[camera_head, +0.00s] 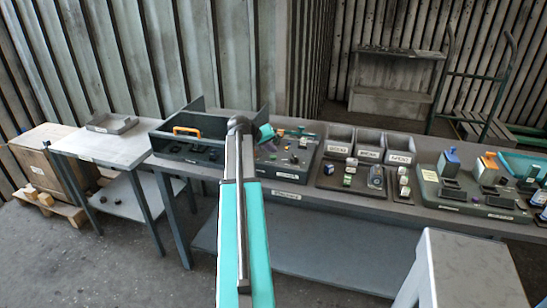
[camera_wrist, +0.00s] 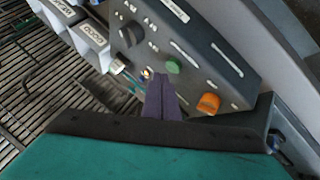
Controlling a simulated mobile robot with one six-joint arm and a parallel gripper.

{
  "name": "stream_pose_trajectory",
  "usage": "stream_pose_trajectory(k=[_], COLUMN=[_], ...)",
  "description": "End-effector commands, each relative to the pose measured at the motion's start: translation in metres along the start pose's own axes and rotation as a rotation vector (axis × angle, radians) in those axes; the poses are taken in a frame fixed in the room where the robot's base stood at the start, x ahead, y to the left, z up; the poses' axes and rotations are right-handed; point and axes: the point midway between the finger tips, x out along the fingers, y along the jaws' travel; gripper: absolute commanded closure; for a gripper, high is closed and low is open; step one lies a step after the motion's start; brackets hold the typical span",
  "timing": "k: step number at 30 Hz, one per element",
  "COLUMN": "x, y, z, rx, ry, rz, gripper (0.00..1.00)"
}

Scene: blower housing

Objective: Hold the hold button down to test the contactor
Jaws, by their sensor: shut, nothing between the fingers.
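The dark control panel (camera_head: 277,165) stands on the long bench just right of my arm in the head view. In the wrist view the panel (camera_wrist: 190,50) carries a green round button (camera_wrist: 173,66), an orange control (camera_wrist: 208,103), a black knob (camera_wrist: 131,33) and several pale label strips. I cannot read which control is the hold button. My gripper (camera_wrist: 162,76) is shut and empty, its dark fingers over the panel close to the green button. I cannot tell whether the tips touch the panel.
A dark open-topped box with an orange handle (camera_head: 187,132) stands left of the panel. Labelled grey bins (camera_head: 369,147) and small parts stand to the right, then another fixture board (camera_head: 470,204). A grey stool (camera_head: 465,265) is at front right. A side table (camera_head: 107,147) stands left.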

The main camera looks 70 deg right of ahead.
Motion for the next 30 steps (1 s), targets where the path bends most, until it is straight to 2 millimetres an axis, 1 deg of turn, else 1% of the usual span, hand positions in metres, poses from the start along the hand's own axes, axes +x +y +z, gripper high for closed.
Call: stream_pose_trajectory(k=[16,30], x=[0.0006,0.0063], y=[0.0,-0.0039], z=[0.0005,0.0045], rx=[0.0,0.0], ry=[0.0,0.0], rz=[0.0,0.0], gripper=[1.0,1.0])
